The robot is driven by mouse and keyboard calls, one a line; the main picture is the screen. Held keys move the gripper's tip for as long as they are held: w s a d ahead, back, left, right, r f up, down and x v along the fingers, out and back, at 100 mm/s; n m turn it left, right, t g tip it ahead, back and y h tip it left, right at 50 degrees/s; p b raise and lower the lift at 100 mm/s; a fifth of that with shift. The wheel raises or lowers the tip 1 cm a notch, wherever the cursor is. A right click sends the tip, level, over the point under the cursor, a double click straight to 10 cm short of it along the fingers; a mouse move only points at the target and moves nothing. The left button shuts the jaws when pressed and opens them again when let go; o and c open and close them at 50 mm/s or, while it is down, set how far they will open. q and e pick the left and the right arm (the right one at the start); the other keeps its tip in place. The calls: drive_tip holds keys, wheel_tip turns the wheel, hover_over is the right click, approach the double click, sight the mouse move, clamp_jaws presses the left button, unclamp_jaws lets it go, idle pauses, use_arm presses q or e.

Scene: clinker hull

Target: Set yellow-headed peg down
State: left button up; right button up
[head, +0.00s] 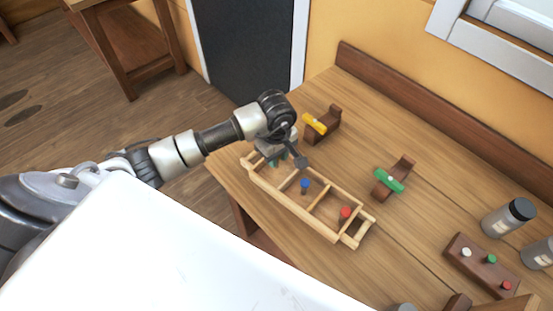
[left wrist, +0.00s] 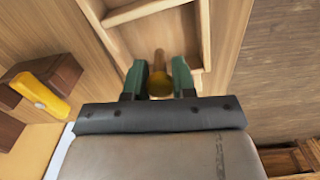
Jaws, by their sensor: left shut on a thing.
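The yellow-headed peg (left wrist: 159,84) is between the green fingertips of my left gripper (left wrist: 159,78), which is shut on it. In the head view my left gripper (head: 289,161) is over the far left end of the wooden hull frame (head: 290,205), and the arm and gripper hide the peg there. The wrist view shows the hull frame (left wrist: 203,35) just beyond the fingertips. I cannot tell whether the peg touches it. A blue-headed peg (head: 305,184) and a red-headed peg (head: 345,212) stand in the frame. My right gripper is not in view.
A brown block with a yellow piece (head: 315,124) and another with a green piece (head: 389,180) sit behind the frame. A brown rack (head: 478,267) with several coloured pegs and grey bottles (head: 508,218) stand at the right. Bare table lies between.

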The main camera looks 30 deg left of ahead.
use_arm(q)
wheel_tip(320, 180, down, 3)
drive_tip(key=shift+f+p, duration=0.1)
drive_tip(key=shift+p, duration=0.4)
drive_tip(key=shift+f, duration=0.2)
drive_tip(key=o, duration=0.9)
drive_tip(key=shift+r, duration=0.1)
